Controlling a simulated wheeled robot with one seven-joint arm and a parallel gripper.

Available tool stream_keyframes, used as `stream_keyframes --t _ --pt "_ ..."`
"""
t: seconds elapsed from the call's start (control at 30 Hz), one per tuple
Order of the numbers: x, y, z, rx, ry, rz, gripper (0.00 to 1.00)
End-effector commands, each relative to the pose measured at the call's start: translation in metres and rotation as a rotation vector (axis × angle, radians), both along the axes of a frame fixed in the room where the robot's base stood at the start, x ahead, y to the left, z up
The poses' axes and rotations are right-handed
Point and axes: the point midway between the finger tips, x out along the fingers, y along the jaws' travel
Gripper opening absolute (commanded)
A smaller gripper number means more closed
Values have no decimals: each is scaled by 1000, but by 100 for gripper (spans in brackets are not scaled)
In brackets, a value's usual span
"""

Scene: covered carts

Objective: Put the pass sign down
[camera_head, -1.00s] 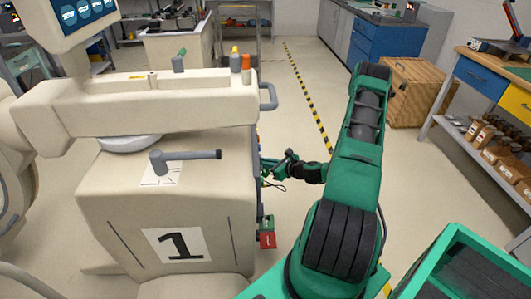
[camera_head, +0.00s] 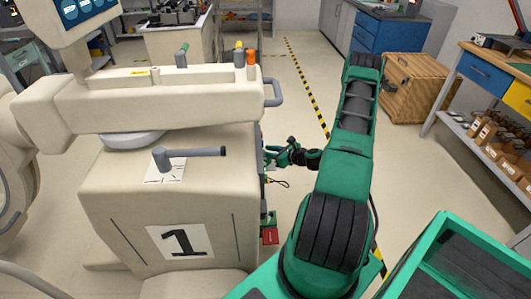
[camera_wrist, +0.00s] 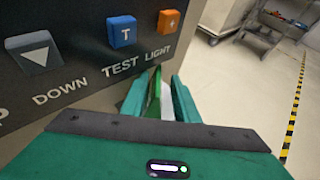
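My gripper (camera_head: 270,157) is beside the right side of the cream covered cart (camera_head: 130,205), small and partly hidden by its own links. In the wrist view its two green fingers (camera_wrist: 164,80) stand apart, with pale background showing between them. A thin, brighter green strip lies along the left finger; I cannot tell whether it is the pass sign or the finger's inner face. The fingertips are just below a grey panel (camera_wrist: 75,75) with DOWN, TEST and LIGHT buttons. A small green piece (camera_head: 268,218) and a red block (camera_head: 270,236) are low on the cart's right side.
A grey lever (camera_head: 190,155) sticks out on the cart's front and a grey handle (camera_head: 274,92) at its upper right. A green open bin (camera_head: 440,235) stands at the lower right. Clear floor with a striped line (camera_head: 305,85) lies behind my arm.

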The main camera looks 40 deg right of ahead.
Motion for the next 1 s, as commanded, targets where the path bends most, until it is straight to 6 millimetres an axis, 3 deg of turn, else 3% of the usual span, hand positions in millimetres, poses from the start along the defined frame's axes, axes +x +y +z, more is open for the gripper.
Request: stream_keyframes --t 0.27,0.73,1.0 --pt "-6 -2 2 0 0 -2 28" --pt "-81 -12 34 1 0 -5 28" --pt "-107 -14 45 -1 0 -2 28"
